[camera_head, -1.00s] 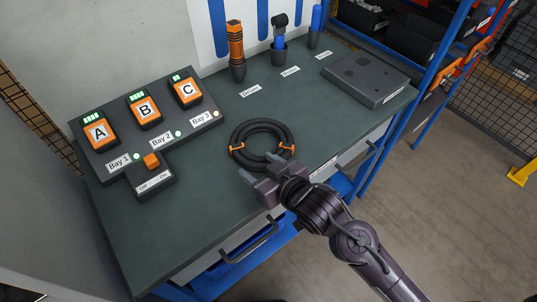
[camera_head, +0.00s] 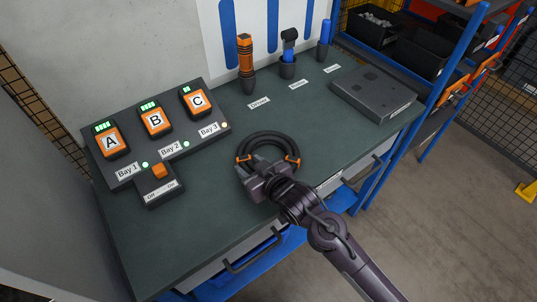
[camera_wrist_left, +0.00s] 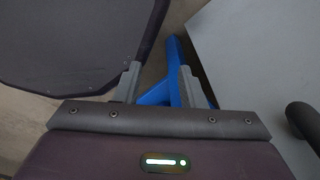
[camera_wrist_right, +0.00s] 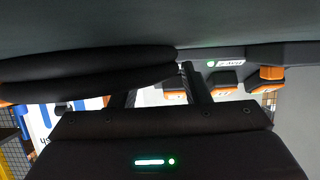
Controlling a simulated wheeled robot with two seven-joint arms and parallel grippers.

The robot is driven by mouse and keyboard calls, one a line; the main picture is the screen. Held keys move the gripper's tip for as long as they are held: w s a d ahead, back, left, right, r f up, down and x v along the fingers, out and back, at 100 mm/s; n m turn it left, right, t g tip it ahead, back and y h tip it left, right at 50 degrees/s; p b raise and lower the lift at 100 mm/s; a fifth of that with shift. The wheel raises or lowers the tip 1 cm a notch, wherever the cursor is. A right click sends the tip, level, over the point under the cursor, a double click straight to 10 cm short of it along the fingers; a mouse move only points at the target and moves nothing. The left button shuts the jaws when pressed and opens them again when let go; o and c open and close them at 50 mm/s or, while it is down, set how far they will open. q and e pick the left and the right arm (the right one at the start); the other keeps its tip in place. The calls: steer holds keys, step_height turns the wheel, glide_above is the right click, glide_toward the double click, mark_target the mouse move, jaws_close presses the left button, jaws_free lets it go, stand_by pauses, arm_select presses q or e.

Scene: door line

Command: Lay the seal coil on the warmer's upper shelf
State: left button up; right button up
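The seal coil (camera_head: 268,137), a black double ring with orange clips, lies flat on the dark green bench top. My right gripper (camera_head: 256,170) is at its near side, between the clips, and covers part of the ring. In the right wrist view the coil (camera_wrist_right: 75,75) crosses in front of one finger. The fingers (camera_wrist_right: 163,85) stand apart with a gap between them; I cannot tell whether they touch the coil. My left gripper (camera_wrist_left: 158,78) is open and empty beside a blue frame bar, out of the head view. I see no warmer or upper shelf.
A charger (camera_head: 128,172) with orange packs A, B and C stands left of the coil, with an orange-knobbed switch box (camera_head: 165,190) before it. A grey flat box (camera_head: 372,95) is at the right. A blue rack (camera_head: 425,80) adjoins the bench.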

jaws_close()
